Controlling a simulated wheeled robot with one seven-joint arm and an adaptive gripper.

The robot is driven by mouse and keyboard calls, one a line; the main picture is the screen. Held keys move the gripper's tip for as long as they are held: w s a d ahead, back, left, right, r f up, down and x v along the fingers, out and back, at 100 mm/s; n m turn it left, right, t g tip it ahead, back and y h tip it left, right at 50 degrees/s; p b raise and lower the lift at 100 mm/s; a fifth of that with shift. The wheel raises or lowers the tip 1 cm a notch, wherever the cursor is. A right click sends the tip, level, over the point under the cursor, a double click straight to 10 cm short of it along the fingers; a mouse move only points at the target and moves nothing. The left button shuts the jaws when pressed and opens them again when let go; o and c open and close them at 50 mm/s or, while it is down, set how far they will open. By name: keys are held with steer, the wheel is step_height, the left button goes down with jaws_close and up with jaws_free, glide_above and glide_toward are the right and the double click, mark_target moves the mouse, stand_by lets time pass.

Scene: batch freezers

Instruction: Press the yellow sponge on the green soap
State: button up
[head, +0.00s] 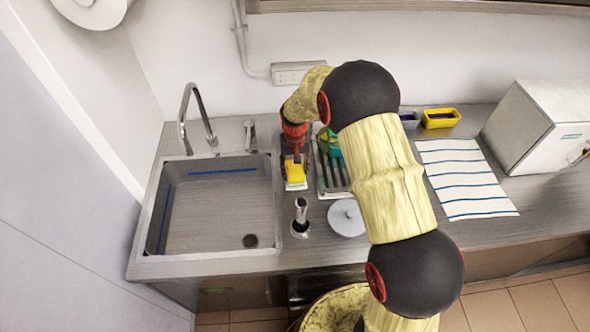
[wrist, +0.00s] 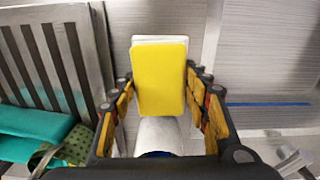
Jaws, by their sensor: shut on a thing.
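The yellow sponge (head: 295,174) is below my gripper (head: 294,158), just right of the sink. In the wrist view the sponge (wrist: 160,75) lies between the two fingers of my gripper (wrist: 160,90), which is shut on it. A white layer shows along the sponge's far edge. I cannot tell whether the sponge touches the counter. Teal-green items (head: 331,143) lie on the slatted rack to the right; they also show at the lower left of the wrist view (wrist: 35,130). I cannot tell whether one of them is the green soap.
The sink (head: 207,210) with its tap (head: 190,110) is at the left. The slatted drying rack (head: 333,182) is right of my gripper. A dark-topped cylinder (head: 300,216) and a grey round lid (head: 346,218) stand in front. A striped cloth (head: 465,180) lies further right.

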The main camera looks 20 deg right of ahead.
mark_target(295, 169)
steer(key=shift+r+p, duration=2)
steer(key=shift+r, duration=1.5)
